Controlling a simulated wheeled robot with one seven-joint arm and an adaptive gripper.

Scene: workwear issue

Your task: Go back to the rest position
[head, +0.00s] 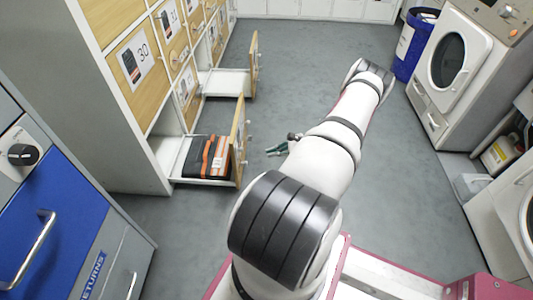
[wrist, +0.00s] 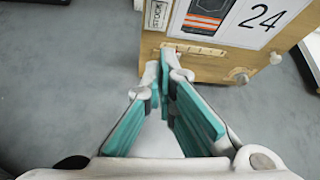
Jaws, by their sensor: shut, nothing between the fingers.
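My gripper (wrist: 166,66) is shut and empty, with its teal-padded fingers meeting at the tips. In the head view only a small part of my gripper (head: 277,149) shows past my arm, low over the floor. In the wrist view a wooden locker door (wrist: 215,65) with the number 24 and a garment picture lies just beyond the fingertips. I cannot tell whether they touch it. In the head view a lower locker door (head: 239,140) stands open beside my gripper, and dark folded workwear with orange and grey stripes (head: 207,156) lies in that compartment.
Another locker door (head: 254,65) stands open farther back, its compartment apparently empty. A blue returns cabinet (head: 50,225) is at the left. A white washing machine (head: 455,60) and a blue bin (head: 414,45) stand at the right. The grey floor (head: 310,50) between is clear.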

